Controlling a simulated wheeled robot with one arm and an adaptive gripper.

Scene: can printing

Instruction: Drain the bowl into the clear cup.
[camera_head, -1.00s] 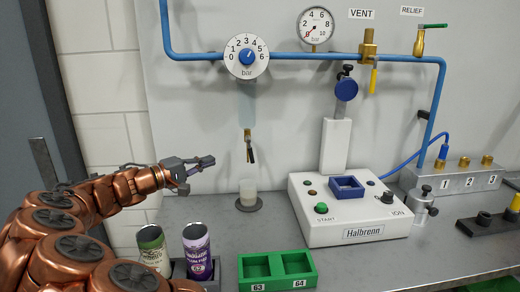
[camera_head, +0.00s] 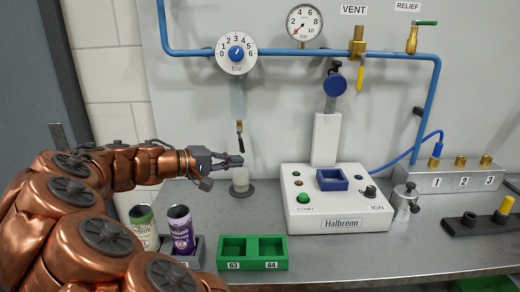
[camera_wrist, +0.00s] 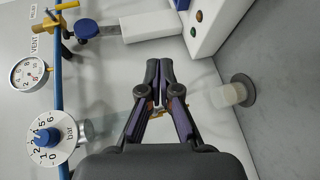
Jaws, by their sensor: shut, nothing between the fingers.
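The clear bowl (camera_head: 238,98) hangs on the wall panel under the regulator dial (camera_head: 236,53) and looks faint against the grey. A small brass drain with a dark lever (camera_head: 240,130) hangs below it. The clear cup (camera_head: 240,177), pale and cloudy, stands upright on a dark round base (camera_head: 240,191) beneath the drain. My gripper (camera_head: 239,160) is shut and empty, at the cup's rim in the picture and below the lever. In the wrist view its fingertips (camera_wrist: 159,64) are together, with the cup (camera_wrist: 228,95) to their right; the bowl (camera_wrist: 98,128) is partly hidden.
The white Halbrenn machine (camera_head: 338,200) stands right of the cup. A green two-slot tray (camera_head: 252,253) and two cans, one green (camera_head: 143,228) and one purple (camera_head: 181,230), are in front. The blue pipe (camera_head: 300,54) runs above, with a gauge and valves.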

